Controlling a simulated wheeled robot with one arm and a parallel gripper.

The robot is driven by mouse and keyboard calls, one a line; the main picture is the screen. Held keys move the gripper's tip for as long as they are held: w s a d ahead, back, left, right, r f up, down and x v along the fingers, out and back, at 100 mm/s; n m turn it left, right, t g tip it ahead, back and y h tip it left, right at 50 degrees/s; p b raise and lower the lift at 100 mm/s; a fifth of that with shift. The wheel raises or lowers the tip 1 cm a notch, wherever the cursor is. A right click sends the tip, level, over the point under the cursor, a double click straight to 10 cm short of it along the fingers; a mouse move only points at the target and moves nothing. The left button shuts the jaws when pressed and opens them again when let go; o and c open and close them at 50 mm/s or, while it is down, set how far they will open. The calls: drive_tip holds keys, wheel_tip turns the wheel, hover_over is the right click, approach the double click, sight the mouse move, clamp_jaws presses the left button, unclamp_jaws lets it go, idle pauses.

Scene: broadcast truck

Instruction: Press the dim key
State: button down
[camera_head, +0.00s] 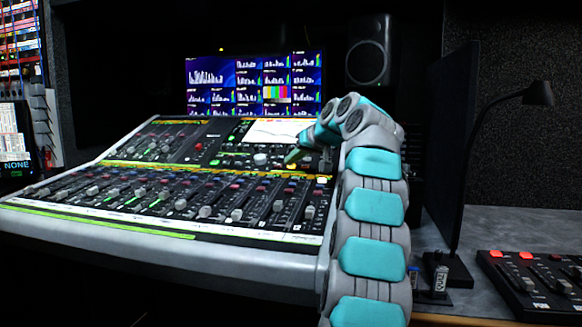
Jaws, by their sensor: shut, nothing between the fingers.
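The large mixing console (160,226) fills the left and middle of the head view, with rows of faders and small lit keys. My gripper (292,156) is shut and empty. It points down and left over the right part of the console, just below the console's screen (272,131). A small yellow-lit key (292,166) shows just below the fingertips; I cannot tell whether they touch it. No label is readable, so I cannot tell which key is the dim key. My arm and gripper hide part of the console's right side.
A wall of monitors (225,85) and a speaker (368,62) stand behind the console. To the right are a dark upright screen (455,150), a desk lamp (538,94) and a small control panel (535,283). The grey desk (530,230) has some bare room.

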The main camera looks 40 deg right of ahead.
drive_tip(key=shift+f, duration=0.15)
drive_tip(key=shift+s+a+r+p, duration=0.15)
drive_tip(key=shift+r+p, duration=0.15)
drive_tip(key=shift+r, duration=0.15)
drive_tip(key=shift+s+a+r+p, duration=0.1)
drive_tip(key=shift+r+p, duration=0.15)
drive_tip(key=shift+r, duration=0.2)
drive_tip(key=r+p, duration=0.1)
drive_tip(key=s+a+r+p, duration=0.1)
drive_tip(key=r, duration=0.1)
drive_tip(key=r+p, duration=0.1)
drive_tip(key=r, duration=0.1)
drive_tip(key=shift+s+a+r, duration=0.25)
drive_tip(key=shift+a, duration=0.1)
idle(0.6)
